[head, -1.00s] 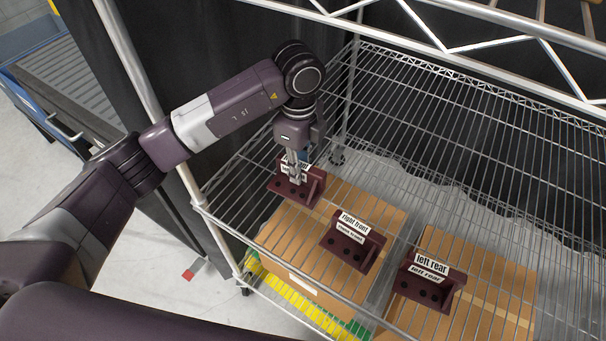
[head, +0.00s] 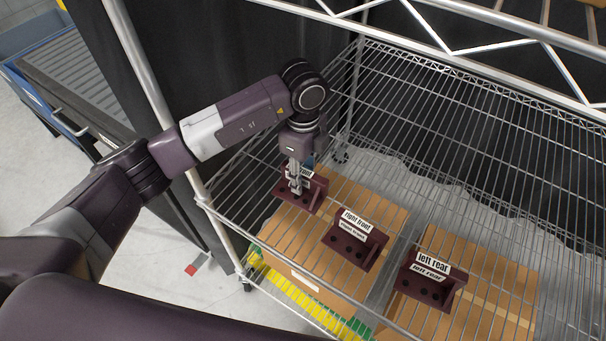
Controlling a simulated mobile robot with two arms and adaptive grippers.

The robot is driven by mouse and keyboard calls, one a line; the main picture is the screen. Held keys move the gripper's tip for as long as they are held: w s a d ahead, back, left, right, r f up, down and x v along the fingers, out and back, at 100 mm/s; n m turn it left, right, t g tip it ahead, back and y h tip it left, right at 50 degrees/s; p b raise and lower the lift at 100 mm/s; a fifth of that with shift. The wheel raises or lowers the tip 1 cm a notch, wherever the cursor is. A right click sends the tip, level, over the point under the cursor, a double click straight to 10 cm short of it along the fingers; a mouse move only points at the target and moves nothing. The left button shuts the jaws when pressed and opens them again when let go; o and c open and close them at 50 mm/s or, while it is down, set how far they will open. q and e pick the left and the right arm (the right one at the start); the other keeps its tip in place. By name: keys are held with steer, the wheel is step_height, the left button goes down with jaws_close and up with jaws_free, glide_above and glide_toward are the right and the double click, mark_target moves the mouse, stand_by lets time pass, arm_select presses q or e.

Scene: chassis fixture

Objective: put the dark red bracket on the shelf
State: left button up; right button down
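A dark red bracket (head: 316,191) with a white label is at the left end of the wire shelf (head: 455,135), in line with two similar brackets. It looks to be at shelf level; its underside contact is unclear. My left gripper (head: 297,185) reaches down from above, its fingers at the bracket's labelled upright plate and partly covering the label. Whether the fingers grip the plate or stand just off it is too small to tell. My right gripper is not in view.
Dark red brackets labelled "right front" (head: 368,250) and "left rear" (head: 422,288) sit to the right on the shelf. Cardboard boxes (head: 395,217) show through the wires from below. A shelf post (head: 150,90) stands close to my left arm. The rear right of the shelf is clear.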

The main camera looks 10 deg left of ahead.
mark_target(303, 171)
arm_select(q)
step_height(303, 171, up, 12)
steer(key=b, duration=0.1)
steer(key=shift+b, duration=0.3)
steer(key=shift+r, duration=0.1)
